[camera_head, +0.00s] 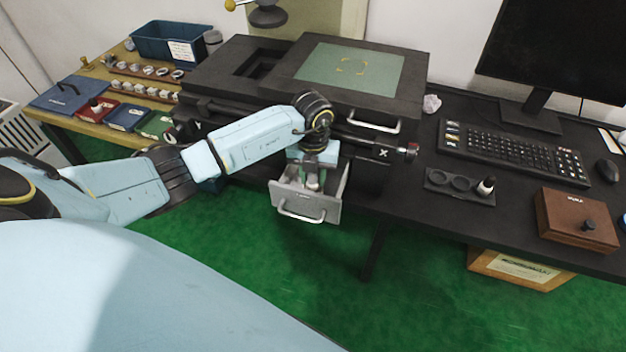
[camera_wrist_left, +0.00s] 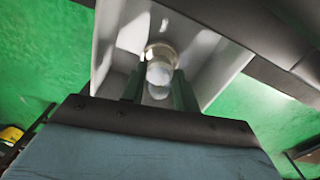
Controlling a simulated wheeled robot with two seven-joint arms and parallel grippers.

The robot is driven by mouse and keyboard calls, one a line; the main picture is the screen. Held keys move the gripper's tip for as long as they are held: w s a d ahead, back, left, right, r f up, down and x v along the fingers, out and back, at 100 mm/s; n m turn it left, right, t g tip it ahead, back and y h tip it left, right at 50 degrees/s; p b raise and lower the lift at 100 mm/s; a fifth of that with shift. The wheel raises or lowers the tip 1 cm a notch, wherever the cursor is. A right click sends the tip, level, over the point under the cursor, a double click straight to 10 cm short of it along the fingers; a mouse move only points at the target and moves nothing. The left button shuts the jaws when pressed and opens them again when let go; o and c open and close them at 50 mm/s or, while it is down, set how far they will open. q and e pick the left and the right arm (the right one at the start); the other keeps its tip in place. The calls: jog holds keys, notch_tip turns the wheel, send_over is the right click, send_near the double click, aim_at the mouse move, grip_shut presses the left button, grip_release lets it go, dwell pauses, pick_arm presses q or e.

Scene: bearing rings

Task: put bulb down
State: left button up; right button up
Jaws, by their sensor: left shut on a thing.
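My left gripper (camera_head: 314,178) points down into an open grey drawer (camera_head: 305,207) below the black machine. In the left wrist view its two dark fingers (camera_wrist_left: 160,92) are shut on a clear bulb (camera_wrist_left: 158,72) with a pale metal-looking collar. The bulb is within the walls of the drawer (camera_wrist_left: 218,68). Whether it touches the drawer floor, I cannot tell. In the head view the bulb is mostly hidden by the gripper. My right gripper is not in view.
The black machine (camera_head: 230,68) with a green plate (camera_head: 350,67) stands above the drawer. A black holder (camera_head: 458,188) with round recesses, a keyboard (camera_head: 510,150) and a brown box (camera_head: 576,222) lie to the right. A wooden table (camera_head: 92,128) with rings and boxes is at left.

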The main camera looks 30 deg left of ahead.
pick_arm(q)
jog(key=shift+f, duration=0.8)
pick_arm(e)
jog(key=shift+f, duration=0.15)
pick_arm(q)
jog(key=shift+f, duration=0.1)
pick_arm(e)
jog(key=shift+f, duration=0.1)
pick_arm(q)
jog(key=o, duration=1)
jog(key=shift+r, duration=0.2)
notch_tip(320, 180, up, 11)
jog(key=shift+r+p, duration=0.15)
jog(key=shift+p, duration=0.6)
jog(key=shift+r, duration=0.25)
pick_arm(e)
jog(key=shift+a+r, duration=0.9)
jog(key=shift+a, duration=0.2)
